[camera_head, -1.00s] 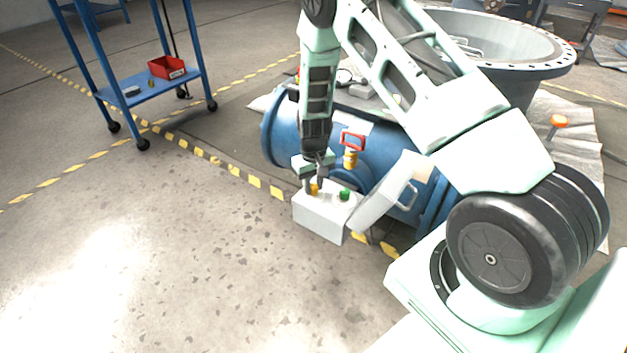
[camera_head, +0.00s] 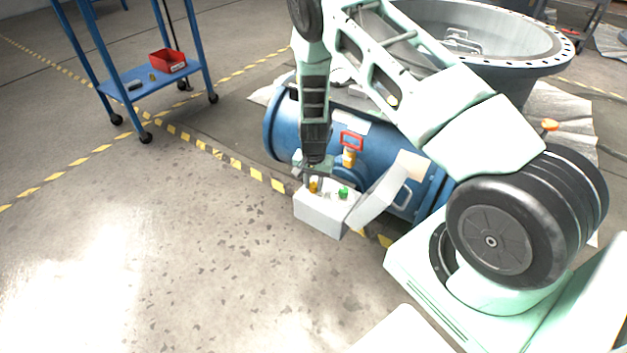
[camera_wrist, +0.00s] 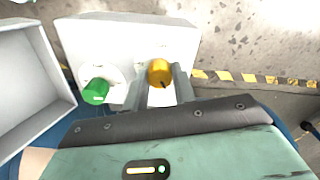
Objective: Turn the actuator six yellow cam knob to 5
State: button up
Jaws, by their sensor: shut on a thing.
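The yellow cam knob (camera_wrist: 160,72) stands on the white face of the actuator box (camera_wrist: 125,38). My gripper (camera_wrist: 160,85) is shut on the knob, with one finger on each side of it in the wrist view. A dark mark shows on the knob's near side; no numbers on the dial are legible. A green knob (camera_wrist: 96,91) sits on a round white plate to the left. In the head view the box (camera_head: 322,215) is at the blue valve, with the yellow knob (camera_head: 313,186) partly behind my gripper (camera_head: 315,180) and the green knob (camera_head: 343,193) to its right.
The box's open lid (camera_head: 380,198) tilts out to the right, close to my gripper. The blue valve body (camera_head: 285,125) lies behind, with a red-framed part (camera_head: 351,140) above the box. A blue cart (camera_head: 150,80) stands far left. The floor in front is clear.

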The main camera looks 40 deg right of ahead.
aim_at(314, 184)
jog(key=shift+m, duration=0.3)
jog(key=o, duration=1)
notch_tip(314, 184, up, 18)
jog(key=p, duration=0.4)
jog(key=shift+f, duration=0.25)
